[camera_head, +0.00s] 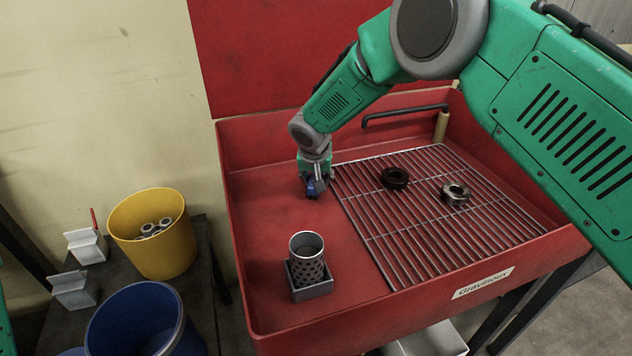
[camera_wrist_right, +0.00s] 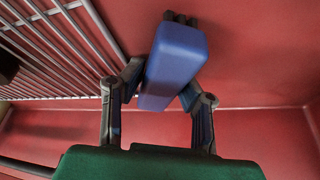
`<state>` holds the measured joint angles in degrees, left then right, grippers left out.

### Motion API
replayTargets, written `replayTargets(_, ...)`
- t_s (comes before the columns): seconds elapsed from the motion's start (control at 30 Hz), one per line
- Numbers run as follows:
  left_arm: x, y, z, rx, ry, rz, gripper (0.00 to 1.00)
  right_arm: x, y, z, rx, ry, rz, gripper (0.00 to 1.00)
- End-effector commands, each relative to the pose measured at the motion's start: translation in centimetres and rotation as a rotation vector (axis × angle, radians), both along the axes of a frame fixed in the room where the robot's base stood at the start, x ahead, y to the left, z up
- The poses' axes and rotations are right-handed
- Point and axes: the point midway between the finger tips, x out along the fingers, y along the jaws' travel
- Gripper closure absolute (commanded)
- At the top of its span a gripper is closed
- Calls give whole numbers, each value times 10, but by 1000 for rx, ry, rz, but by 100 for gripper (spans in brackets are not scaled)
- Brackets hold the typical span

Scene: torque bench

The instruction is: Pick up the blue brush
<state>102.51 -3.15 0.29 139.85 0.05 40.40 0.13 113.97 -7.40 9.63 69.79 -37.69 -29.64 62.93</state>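The blue brush (camera_head: 313,188) is at the back left of the red tray (camera_head: 275,215), beside the wire rack. In the right wrist view the brush (camera_wrist_right: 176,62) is a blue block with dark bristles at its far end, tilted slightly. My right gripper (camera_head: 312,181) is over it. In the wrist view the right gripper's fingers (camera_wrist_right: 162,84) press against both sides of the brush. I cannot tell whether the brush touches the tray floor. My left gripper is not in view.
A wire rack (camera_head: 410,232) carries a dark ring (camera_head: 394,178) and a metal ring (camera_head: 455,194). A perforated cup (camera_head: 307,257) stands in a grey holder (camera_head: 312,290) at the tray's front left. A yellow bucket (camera_head: 153,233) and blue bucket (camera_head: 140,318) stand left, outside the tray.

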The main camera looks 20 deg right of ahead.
Motion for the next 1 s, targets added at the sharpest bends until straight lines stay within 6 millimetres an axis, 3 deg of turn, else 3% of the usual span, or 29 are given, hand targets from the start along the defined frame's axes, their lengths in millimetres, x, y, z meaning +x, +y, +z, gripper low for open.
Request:
replayTargets(0.37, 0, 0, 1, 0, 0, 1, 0, 0, 1, 6, 0, -1, 0, 100)
replayTargets(0.8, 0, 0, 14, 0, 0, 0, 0, 0, 0, 86, 0, -3, 0, 100)
replayTargets(1.0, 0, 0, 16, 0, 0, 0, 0, 0, 1, 100, -1, 0, 2, 100)
